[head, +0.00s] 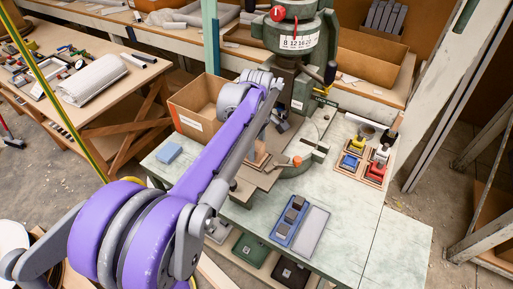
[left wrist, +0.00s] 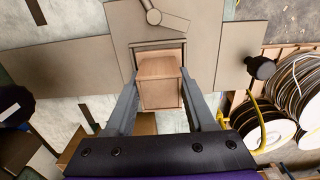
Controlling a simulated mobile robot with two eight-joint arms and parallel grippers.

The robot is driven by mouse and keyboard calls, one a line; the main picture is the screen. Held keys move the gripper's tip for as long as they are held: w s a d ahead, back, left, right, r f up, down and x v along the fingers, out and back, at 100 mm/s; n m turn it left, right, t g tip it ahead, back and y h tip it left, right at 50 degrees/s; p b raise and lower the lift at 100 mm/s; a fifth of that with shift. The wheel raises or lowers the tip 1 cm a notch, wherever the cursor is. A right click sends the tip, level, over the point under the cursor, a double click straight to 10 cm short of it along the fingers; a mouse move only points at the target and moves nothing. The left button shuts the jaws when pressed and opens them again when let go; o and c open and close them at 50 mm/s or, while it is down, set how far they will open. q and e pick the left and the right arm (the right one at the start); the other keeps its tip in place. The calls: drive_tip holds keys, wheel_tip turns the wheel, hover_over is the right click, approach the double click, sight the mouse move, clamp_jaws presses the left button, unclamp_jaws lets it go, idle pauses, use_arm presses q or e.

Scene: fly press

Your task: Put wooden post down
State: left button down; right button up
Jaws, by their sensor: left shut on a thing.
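The wooden post (left wrist: 161,94) is a light brown block, seen end-on in the left wrist view. My left gripper (left wrist: 160,84) is shut on it, with one grey finger along each side. The post's far end overlaps a dark rectangular outline on a grey-brown plate (left wrist: 205,25). I cannot tell whether it touches the plate. In the head view my purple left arm crosses the bench and hides most of the gripper and the post. My right gripper is not in view.
The green fly press (head: 297,38) stands at the bench's back. A cardboard box (head: 190,121), a blue block (head: 169,152), a blue tray (head: 291,222) and wooden trays with small bottles (head: 360,166) are around it. The bench's right front (head: 375,225) is clear.

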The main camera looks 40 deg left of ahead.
sight(257, 145)
use_arm(q)
drive_tip(key=shift+f, duration=0.1)
drive_tip(key=shift+c, duration=1.2)
unclamp_jaws()
drive_tip(key=shift+r, duration=0.35)
wheel_tip(257, 145, up, 12)
drive_tip(key=p, duration=0.1)
drive_tip(key=s+d+f+m, duration=0.2)
drive_tip(key=d+m, duration=0.1)
drive_tip(key=s+d+f+m+t, duration=0.1)
drive_tip(key=s+d+f+m, duration=0.1)
drive_tip(key=d+f+m, duration=0.1)
drive_tip(key=s+d+f+m+t, duration=0.1)
drive_tip(key=s+d+f+m, duration=0.1)
drive_tip(key=d+m, duration=0.1)
drive_tip(key=shift+s+f, duration=0.15)
drive_tip(key=shift+f, duration=0.2)
drive_tip(key=s+d+f+m+t, duration=0.3)
drive_tip(key=s+d+f+m, duration=0.4)
drive_tip(key=s+f+m, duration=0.2)
wheel_tip(257, 145, down, 2)
drive_tip(key=shift+s+f+m, duration=0.1)
drive_tip(key=shift+s+m, duration=0.2)
drive_tip(key=shift+m, duration=0.3)
